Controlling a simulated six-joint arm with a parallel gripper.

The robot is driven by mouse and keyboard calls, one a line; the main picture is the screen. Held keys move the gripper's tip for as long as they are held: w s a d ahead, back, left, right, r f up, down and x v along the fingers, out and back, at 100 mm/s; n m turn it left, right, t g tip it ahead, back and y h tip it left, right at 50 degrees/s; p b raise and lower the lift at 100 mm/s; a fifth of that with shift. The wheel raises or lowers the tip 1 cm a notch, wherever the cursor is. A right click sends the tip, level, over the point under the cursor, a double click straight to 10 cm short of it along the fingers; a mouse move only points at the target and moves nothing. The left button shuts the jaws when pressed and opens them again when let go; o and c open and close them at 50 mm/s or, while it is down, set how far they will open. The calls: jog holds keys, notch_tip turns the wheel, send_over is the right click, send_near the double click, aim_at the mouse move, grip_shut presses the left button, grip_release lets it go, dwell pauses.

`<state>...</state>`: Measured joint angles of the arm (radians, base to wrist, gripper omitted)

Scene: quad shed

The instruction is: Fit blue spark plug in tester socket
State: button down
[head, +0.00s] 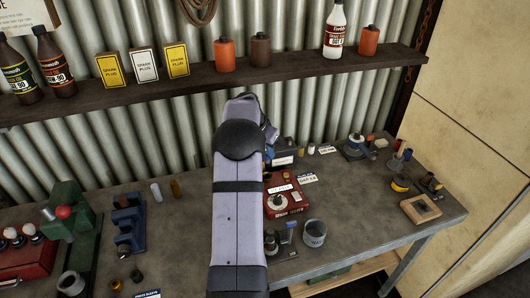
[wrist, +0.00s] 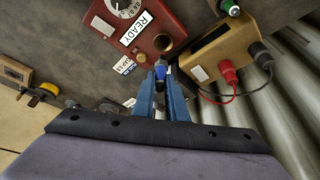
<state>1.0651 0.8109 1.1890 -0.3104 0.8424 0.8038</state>
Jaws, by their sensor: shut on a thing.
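The red tester (head: 272,210) sits on the bench in the head view, partly hidden by my arm. In the wrist view the tester (wrist: 175,18) shows a dial, a READY label and a round brass socket (wrist: 163,42). My gripper (wrist: 161,82) is shut on the blue spark plug (wrist: 160,63), which sits between the blue fingers with its blue end showing. In the wrist view the plug appears just below the socket; I cannot tell the gap between them. My arm hides the gripper and plug in the head view.
A tan box (wrist: 215,55) with red and black clips and leads is close by on the right in the wrist view. A grey cup (head: 314,234) stands in front of the tester. A shelf (head: 190,82) with bottles and boxes runs above the bench.

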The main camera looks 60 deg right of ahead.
jog(key=shift+m, duration=0.6)
jog(key=shift+g, duration=0.3)
jog(key=shift+f, duration=0.15)
jog(key=shift+f+b, duration=1.15)
jog(key=shift+f, duration=0.7)
jog(key=shift+f+b, duration=1.6)
jog(key=shift+f, duration=0.15)
dwell(1.1)
dwell(0.3)
jog(key=c, duration=1.7)
grip_release()
jog(key=shift+o, duration=0.7)
